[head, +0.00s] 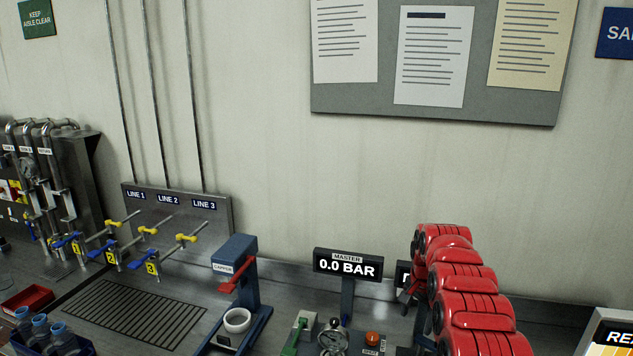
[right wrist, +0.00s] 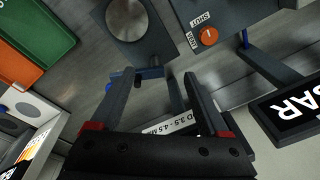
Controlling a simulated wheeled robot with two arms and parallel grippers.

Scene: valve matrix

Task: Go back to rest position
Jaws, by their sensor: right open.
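My red right arm reaches in from the lower right of the head view. Its dark gripper (head: 410,292) is beside the master display, partly hidden by the arm. In the right wrist view my right gripper (right wrist: 158,78) is open, with its two dark fingers apart. Nothing is seen held between them. A small dark blue piece (right wrist: 150,72) shows close to the fingertips; I cannot tell whether they touch it. My left gripper is not in view.
The master display (head: 347,265) reads 0.0 BAR, left of my arm.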

